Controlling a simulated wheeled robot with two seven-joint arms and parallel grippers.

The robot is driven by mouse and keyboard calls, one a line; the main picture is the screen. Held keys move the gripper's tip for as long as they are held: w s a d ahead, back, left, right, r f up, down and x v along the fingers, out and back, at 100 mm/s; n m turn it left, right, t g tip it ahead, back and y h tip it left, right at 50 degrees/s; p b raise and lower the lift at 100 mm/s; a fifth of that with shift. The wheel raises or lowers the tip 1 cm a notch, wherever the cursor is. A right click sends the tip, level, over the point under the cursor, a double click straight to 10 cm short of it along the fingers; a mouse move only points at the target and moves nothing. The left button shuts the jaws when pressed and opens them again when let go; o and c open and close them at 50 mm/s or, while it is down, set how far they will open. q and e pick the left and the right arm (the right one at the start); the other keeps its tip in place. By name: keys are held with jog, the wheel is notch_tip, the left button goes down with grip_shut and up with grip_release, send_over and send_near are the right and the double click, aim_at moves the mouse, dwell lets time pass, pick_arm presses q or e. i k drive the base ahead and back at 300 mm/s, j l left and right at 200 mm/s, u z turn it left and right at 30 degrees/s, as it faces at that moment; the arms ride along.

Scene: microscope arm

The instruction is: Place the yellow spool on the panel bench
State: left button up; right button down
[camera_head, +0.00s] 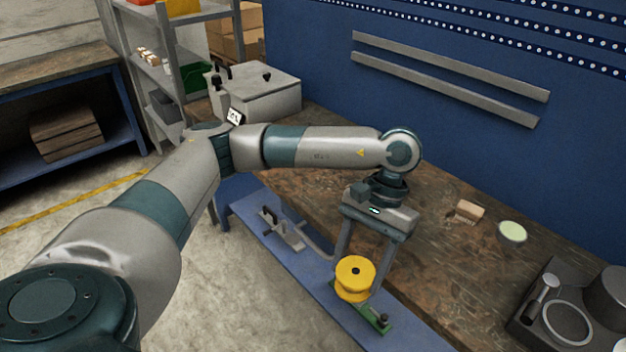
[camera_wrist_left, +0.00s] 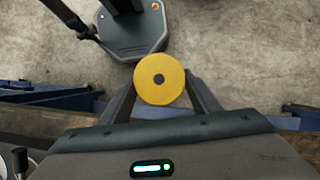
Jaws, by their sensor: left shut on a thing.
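The yellow spool (camera_head: 355,278) is between the fingers of my left gripper (camera_head: 362,268), near the front edge of the panel bench (camera_head: 440,262). The gripper is shut on it, fingers pointing down. My right gripper is not in view.
A wooden brush (camera_head: 469,210) and a pale green disc (camera_head: 512,232) lie on the bench. A dark tray with metal parts (camera_head: 545,330) stands at the right. A grey box (camera_head: 255,95) sits at the far end. A green fixture (camera_head: 376,322) is on the blue front ledge.

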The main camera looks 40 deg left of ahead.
aim_at(342, 183)
jog(key=u, duration=0.25)
jog(key=i+j, duration=0.25)
jog(key=i, duration=0.15)
jog(key=i+j, duration=0.55)
jog(key=i, duration=0.25)
